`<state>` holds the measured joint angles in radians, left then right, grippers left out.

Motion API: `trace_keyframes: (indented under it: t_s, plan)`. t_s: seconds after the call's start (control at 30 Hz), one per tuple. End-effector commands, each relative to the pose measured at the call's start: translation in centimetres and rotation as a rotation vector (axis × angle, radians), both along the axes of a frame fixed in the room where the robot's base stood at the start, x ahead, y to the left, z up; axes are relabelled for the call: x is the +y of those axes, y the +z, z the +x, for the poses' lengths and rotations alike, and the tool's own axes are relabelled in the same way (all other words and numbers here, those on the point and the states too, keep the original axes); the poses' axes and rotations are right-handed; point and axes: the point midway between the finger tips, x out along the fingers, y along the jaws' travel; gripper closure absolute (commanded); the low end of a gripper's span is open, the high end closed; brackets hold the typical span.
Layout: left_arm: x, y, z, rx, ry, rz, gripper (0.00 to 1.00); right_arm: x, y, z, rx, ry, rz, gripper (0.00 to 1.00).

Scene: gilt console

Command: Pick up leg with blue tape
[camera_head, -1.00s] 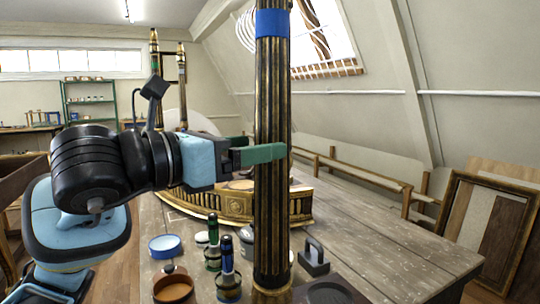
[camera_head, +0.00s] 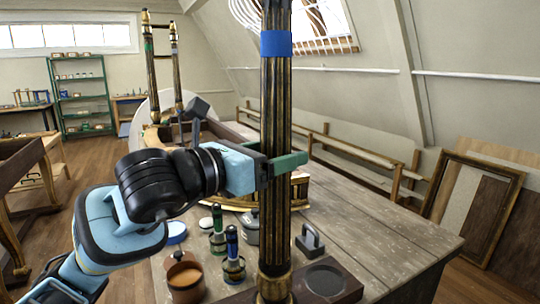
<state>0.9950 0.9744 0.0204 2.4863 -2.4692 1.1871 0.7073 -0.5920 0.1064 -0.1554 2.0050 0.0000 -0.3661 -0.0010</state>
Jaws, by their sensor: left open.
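The leg with blue tape (camera_head: 275,105) is a tall dark fluted post with gilt edges. It stands upright on the near part of the workbench, with the blue band (camera_head: 276,44) near the top of the picture. My left gripper (camera_head: 290,160) reaches in from the left at about the leg's mid-height. It is open, with one green finger crossing in front of the leg and the other finger partly hidden behind it. I cannot tell whether either finger touches the leg. My right gripper is not in view.
The workbench (camera_head: 400,240) holds an orange-brown pot (camera_head: 185,279), blue- and green-topped brush jars, a dark block with a handle (camera_head: 309,241) and a dark round-recessed base (camera_head: 325,281). The gilt console part lies behind the leg. Two more legs (camera_head: 150,70) stand farther back.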

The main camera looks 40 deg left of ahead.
Motion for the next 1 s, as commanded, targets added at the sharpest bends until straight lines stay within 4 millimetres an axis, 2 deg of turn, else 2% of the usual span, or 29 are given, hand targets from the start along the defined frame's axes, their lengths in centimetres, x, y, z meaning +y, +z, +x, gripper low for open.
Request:
trace_keyframes:
  t_s: [0.03, 0.23, 0.57, 0.9, 0.97, 1.0]
  plan:
    - [-0.1, 0.7, 0.0, -0.005, -0.001, -0.001, 0.27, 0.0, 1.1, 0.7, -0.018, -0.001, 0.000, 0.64]
    - [-0.5, 0.2, 2.0, -0.002, -0.001, 0.000, 0.27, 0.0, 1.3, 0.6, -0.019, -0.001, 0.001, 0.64]
    - [-0.6, 0.0, 2.3, 0.000, -0.001, 0.001, 0.28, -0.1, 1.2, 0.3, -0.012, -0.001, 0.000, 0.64]
    - [-0.5, 0.0, 2.3, 0.000, -0.001, 0.001, 0.73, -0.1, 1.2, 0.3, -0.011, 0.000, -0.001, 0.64]
    - [-0.5, 0.0, 2.3, 0.000, -0.001, 0.001, 0.80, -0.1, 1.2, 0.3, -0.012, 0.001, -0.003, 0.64]
    - [-0.5, 0.2, 2.3, -0.007, -0.001, 0.002, 0.80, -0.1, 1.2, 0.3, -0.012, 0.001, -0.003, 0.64]
